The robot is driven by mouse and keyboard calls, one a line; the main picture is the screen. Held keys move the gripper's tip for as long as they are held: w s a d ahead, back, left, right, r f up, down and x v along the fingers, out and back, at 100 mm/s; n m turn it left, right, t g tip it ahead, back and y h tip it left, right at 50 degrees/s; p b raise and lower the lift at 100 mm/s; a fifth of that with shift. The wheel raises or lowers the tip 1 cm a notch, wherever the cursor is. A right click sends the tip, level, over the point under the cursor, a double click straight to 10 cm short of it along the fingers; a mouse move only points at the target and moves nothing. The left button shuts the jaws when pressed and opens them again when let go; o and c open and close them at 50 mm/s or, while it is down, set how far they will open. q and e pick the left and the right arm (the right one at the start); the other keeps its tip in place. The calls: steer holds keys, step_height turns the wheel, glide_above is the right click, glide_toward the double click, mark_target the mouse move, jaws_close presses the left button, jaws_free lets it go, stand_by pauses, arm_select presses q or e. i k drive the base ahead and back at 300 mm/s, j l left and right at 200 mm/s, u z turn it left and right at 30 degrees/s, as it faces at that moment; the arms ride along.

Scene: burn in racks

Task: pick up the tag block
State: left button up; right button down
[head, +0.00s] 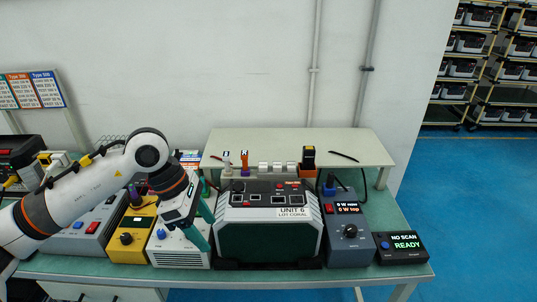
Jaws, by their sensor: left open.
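No thing in view is clearly marked as the tag block. Small white blocks (278,168) sit in a row on the raised shelf behind the unit, and I cannot tell whether one of them is the tag block. My left gripper (209,234) has green fingers and is open, with nothing seen between them. It hangs in front of a white device (178,252), just left of the large unit labelled UNIT 6 LOT CORAL (268,212). The blocks are behind and to the right of it. My right gripper is out of view.
A yellow box (138,238) stands left.

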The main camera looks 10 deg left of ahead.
mark_target(263, 167)
steer(key=i, duration=1.25)
